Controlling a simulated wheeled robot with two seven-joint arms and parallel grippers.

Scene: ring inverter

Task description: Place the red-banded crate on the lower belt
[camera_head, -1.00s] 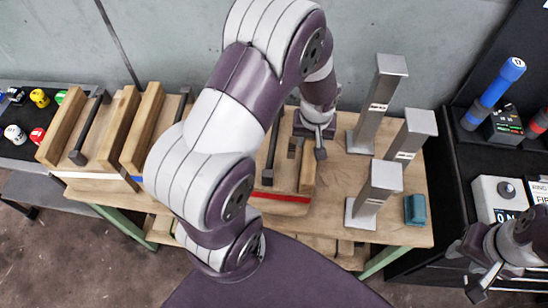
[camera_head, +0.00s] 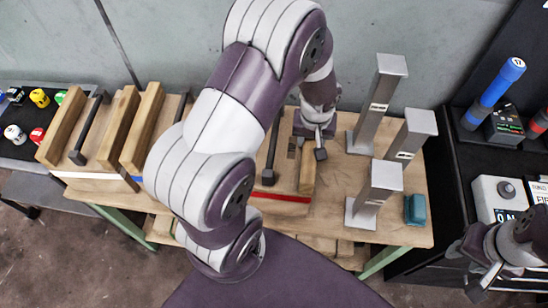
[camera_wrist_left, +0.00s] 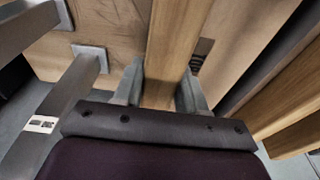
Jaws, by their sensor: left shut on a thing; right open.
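The red-banded crate (camera_head: 279,198) stands on the wooden bench, largely hidden behind my left arm in the head view. Its red band shows along the front, with a dark handle bar and a right-hand wooden rail in view. My left gripper (camera_head: 309,147) reaches down at that rail. In the left wrist view the left gripper (camera_wrist_left: 161,92) has one finger on each side of the wooden rail (camera_wrist_left: 173,45), shut on it. My right gripper (camera_head: 484,272) is open and empty at the lower right. I cannot make out a lower belt.
A white-banded crate (camera_head: 95,184) and a partly hidden blue-banded crate (camera_head: 138,160) stand to the left on the bench (camera_head: 405,232). Three grey metal posts (camera_head: 378,95) and a teal block (camera_head: 415,209) stand close to the right. A dark cart with tools is further right.

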